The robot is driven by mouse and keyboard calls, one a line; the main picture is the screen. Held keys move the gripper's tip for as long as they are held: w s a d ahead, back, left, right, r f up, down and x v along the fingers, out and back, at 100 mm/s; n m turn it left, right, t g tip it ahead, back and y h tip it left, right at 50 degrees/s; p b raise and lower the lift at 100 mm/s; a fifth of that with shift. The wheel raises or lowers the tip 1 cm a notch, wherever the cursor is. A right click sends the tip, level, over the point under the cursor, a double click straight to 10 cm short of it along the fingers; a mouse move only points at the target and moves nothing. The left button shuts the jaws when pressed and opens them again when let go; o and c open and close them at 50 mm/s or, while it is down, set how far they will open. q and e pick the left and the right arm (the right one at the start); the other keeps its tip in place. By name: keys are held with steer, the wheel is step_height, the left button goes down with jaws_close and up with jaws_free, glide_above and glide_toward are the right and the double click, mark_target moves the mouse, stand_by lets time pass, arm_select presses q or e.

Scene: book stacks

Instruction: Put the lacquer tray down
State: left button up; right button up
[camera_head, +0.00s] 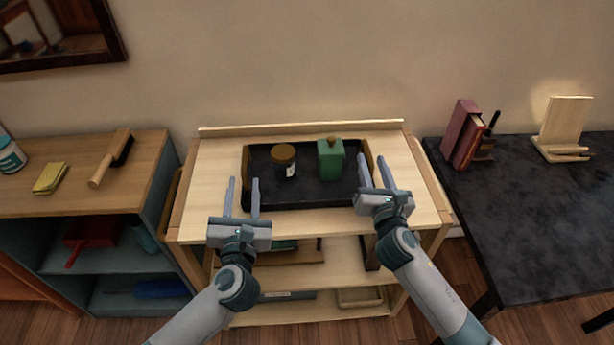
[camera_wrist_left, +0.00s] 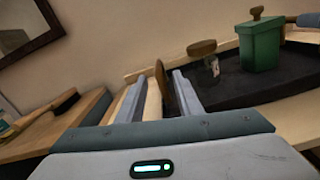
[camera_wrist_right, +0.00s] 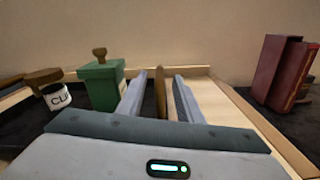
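The black lacquer tray (camera_head: 310,195) lies flat on the pale wooden cart's top (camera_head: 215,165). It holds a brown-lidded jar (camera_head: 284,160) and a green canister (camera_head: 331,160), both upright. My left gripper (camera_head: 243,190) is open at the tray's left end. In the left wrist view the brown left handle (camera_wrist_left: 163,88) stands between its spread fingers, with gaps. My right gripper (camera_head: 376,172) is open at the tray's right end. In the right wrist view the right handle (camera_wrist_right: 160,92) stands between its spread fingers, apparently untouched.
A wooden-topped shelf unit (camera_head: 60,185) with a brush (camera_head: 110,158) and yellow cloth (camera_head: 50,178) stands left. A dark table (camera_head: 530,220) at right carries red books (camera_head: 461,135) and a wooden stand (camera_head: 565,125). The wall is behind. The cart's lower shelves hold items.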

steer(key=s, duration=0.6)
steer(key=s+d, duration=0.1)
steer(key=s, duration=0.2)
steer(key=shift+s, duration=0.1)
arm_select(q)
steer(key=shift+s, duration=0.1)
